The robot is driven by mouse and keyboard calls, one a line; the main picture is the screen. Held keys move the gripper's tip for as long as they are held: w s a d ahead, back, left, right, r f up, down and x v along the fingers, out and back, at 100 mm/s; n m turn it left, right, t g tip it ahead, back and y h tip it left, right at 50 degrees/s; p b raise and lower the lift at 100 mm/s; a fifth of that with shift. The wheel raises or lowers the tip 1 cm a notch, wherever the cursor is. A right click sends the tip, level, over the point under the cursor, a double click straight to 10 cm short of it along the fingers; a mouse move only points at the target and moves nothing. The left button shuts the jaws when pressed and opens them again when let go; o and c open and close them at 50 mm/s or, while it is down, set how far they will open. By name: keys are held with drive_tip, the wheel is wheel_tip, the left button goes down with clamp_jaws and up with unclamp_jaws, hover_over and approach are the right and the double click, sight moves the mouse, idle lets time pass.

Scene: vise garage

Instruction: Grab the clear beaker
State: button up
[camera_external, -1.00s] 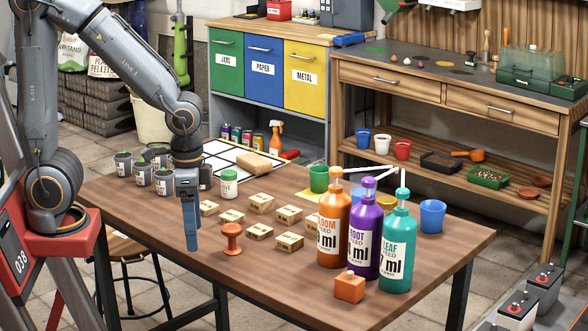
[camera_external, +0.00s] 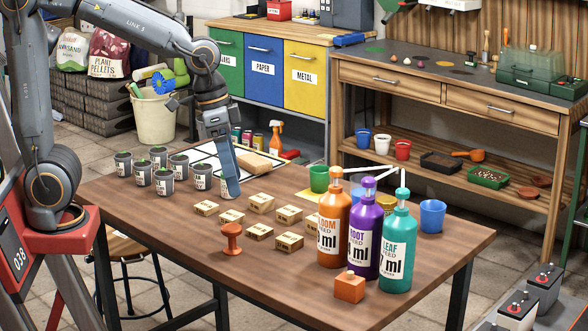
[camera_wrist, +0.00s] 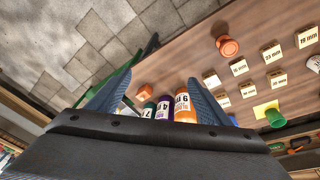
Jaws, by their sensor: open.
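I cannot make out a clear beaker in either view. My gripper (camera_external: 230,188) hangs tilted above the left-middle of the wooden table (camera_external: 330,290), with its jaws pointing down. In the wrist view its two blue fingers (camera_wrist: 158,76) stand wide apart with nothing between them. An orange bottle (camera_external: 333,230), a purple bottle (camera_external: 364,250) and a teal bottle (camera_external: 396,250) stand upright at the right of the table, apart from my gripper. They may hide things behind them. A green cup (camera_external: 319,179) and a blue cup (camera_external: 432,215) stand near them.
Several small labelled blocks (camera_external: 259,232) lie mid-table. An orange knob (camera_external: 231,238) and an orange cube (camera_external: 349,287) stand nearer the front. Several dark pots (camera_external: 142,173) stand at the left. The front left of the table is clear. A workbench (camera_external: 400,80) stands behind.

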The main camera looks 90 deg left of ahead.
drive_tip(key=w+a+n+t, duration=0.1)
drive_tip(key=w+a+t, duration=0.1)
drive_tip(key=w, duration=0.5)
drive_tip(key=w+a+n+t+y+p, duration=0.1)
drive_tip(key=w+a+t, duration=0.1)
drive_tip(key=w+a, duration=0.3)
drive_tip(key=w+a+n+t+y+p, duration=0.1)
drive_tip(key=w+a+t, duration=0.1)
drive_tip(key=w, duration=0.8)
drive_tip(key=shift+a+r+t, duration=0.3)
drive_tip(key=shift+a+r, duration=0.05)
drive_tip(key=shift+a, duration=0.5)
drive_tip(key=w+a+n+t+y, duration=0.1)
drive_tip(key=w+a+n+y, duration=0.2)
drive_tip(key=a, duration=0.4)
drive_tip(key=n+y+p, duration=0.2)
drive_tip(key=y, duration=0.3)
hover_over(354, 197)
drive_tip(key=s+d, duration=0.4)
drive_tip(key=d, duration=0.1)
drive_tip(key=f, duration=1.3)
drive_tip(key=a+f, duration=0.1)
drive_tip(key=f, duration=0.5)
drive_tip(key=shift+w+f, duration=0.1)
drive_tip(key=shift+f, duration=0.25)
drive_tip(key=shift+w+a+f, duration=0.1)
drive_tip(key=shift+w+f, duration=0.05)
drive_tip(key=shift+p+x, duration=1.1)
drive_tip(key=shift+x, duration=2.55)
